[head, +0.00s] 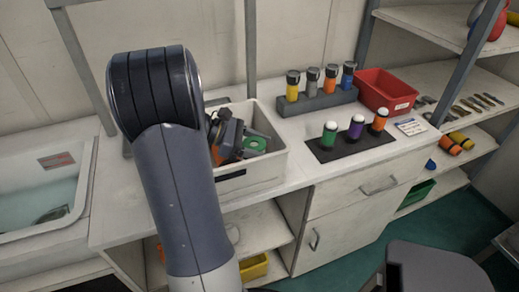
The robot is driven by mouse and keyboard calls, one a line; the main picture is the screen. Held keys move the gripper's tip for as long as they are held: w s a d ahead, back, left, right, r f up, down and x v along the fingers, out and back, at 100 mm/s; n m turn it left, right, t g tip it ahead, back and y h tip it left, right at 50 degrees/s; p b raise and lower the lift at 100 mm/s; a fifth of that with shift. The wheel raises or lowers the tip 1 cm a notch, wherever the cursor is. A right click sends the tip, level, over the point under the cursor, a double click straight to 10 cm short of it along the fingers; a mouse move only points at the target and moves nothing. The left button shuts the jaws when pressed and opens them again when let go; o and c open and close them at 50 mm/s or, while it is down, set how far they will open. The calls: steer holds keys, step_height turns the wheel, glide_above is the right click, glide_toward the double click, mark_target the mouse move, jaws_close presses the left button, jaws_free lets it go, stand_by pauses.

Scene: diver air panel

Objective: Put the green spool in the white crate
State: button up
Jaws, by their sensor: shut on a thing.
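The white crate (273,171) stands on the white counter, right of my arm. The green spool (256,144) shows as a green round shape inside the crate's opening, at its right part. My gripper (240,142) is in or over the crate and is shut on the green spool at its left side. My arm and the gripper body hide the crate's left part and some of the spool. Whether the spool touches the crate floor cannot be told.
Right of the crate, a dark rack (318,101) holds several coloured bottles, and a dark mat (350,144) bears three white-capped bottles. A red bin (386,92) stands behind. A water-filled basin (45,195) is at the left. Shelves (460,85) stand at the right.

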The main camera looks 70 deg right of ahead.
steer(key=shift+f, duration=0.4)
steer(key=shift+a+f, duration=0.1)
steer(key=shift+f, duration=0.55)
steer(key=o, duration=0.6)
steer(key=shift+o, duration=0.7)
steer(key=shift+f, duration=0.2)
steer(key=shift+r, duration=0.3)
steer(key=v, duration=1.2)
steer(key=shift+r, duration=0.45)
